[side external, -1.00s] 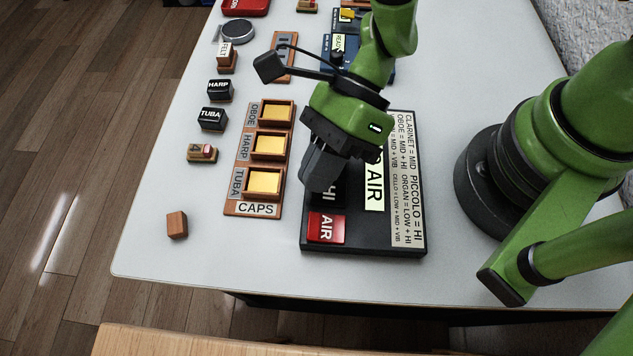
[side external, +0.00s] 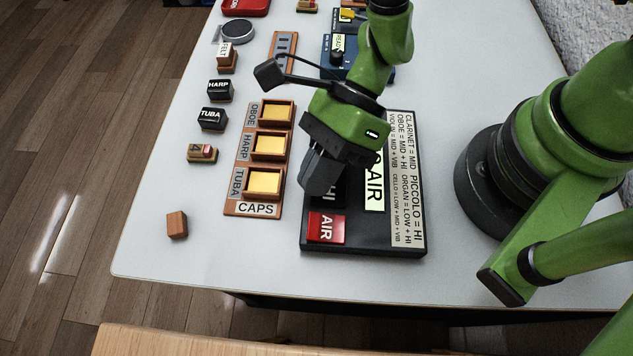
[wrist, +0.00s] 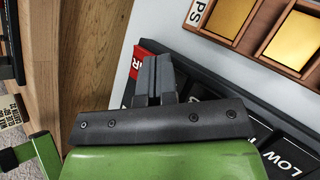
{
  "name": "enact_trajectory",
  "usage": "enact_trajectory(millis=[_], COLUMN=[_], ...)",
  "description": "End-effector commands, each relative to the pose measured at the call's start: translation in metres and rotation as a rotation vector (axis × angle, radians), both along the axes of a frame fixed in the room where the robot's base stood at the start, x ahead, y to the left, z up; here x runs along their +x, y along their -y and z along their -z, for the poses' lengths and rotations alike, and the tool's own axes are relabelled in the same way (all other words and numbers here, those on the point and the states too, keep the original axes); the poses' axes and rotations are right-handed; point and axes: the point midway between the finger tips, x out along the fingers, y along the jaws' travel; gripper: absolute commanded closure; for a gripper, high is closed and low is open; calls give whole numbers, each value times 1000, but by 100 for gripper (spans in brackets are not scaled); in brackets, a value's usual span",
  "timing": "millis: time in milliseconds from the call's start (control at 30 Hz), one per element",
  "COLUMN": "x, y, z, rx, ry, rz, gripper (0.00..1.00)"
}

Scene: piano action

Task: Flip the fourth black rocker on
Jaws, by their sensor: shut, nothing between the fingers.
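The black panel (side external: 375,244) lies near the front edge of the white table. It carries a red AIR rocker (side external: 326,227) at its near end and a black HI rocker (side external: 328,194) behind it. My gripper (side external: 316,190) is shut and empty, its fingers low over the HI end of the row; whether they touch is unclear. The other black rockers are hidden behind my gripper in the side view. In the wrist view a black LOW rocker (wrist: 287,155) shows at the right, and my gripper (wrist: 158,68) covers the keys near red AIR.
A wooden CAPS tray (side external: 258,209) with yellow pads stands left of the panel. Black HARP (side external: 220,89) and TUBA (side external: 212,118) blocks and a small brown block (side external: 177,224) sit farther left. A blue box (side external: 338,68) stands behind.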

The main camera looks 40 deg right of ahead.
Motion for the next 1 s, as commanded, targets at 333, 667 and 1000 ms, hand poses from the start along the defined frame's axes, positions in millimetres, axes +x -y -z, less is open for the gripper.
enact_trajectory(millis=[333, 667, 1000], x=[0, 0, -1], y=[0, 0, 1], z=[4, 3, -11], rx=[0, 0, 1], ry=[1, 1, 1], rz=[-1, -1, 0], gripper=[100, 100, 100])
